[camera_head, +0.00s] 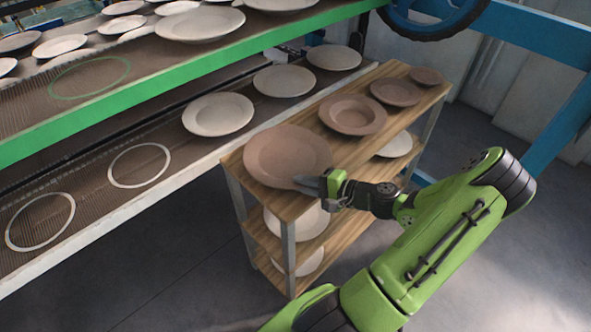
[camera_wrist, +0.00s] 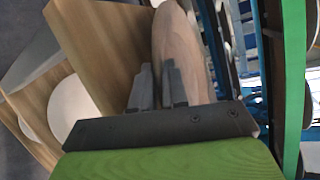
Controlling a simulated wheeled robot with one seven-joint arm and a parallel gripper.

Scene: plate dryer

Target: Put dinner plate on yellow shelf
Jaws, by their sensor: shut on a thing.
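The dinner plate (camera_head: 288,155), large, round and brown, is at the near left end of the wooden cart's tan top shelf (camera_head: 328,150). My gripper (camera_head: 310,185) is shut on the plate's near right rim. I cannot tell whether the plate rests on the wood or is slightly raised. In the wrist view, my gripper's fingers (camera_wrist: 158,88) are at the plate (camera_wrist: 182,50), seen nearly edge-on. No distinctly yellow shelf shows; the wooden shelves are the nearest in colour.
Smaller brown dishes, including a bowl-like one (camera_head: 352,115), stand farther back on the top shelf. White plates (camera_head: 300,220) lie on lower shelves. The left dryer rack, edged in green (camera_head: 190,85), holds pale plates (camera_head: 217,114); empty white rings (camera_head: 140,165) mark its lower level.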

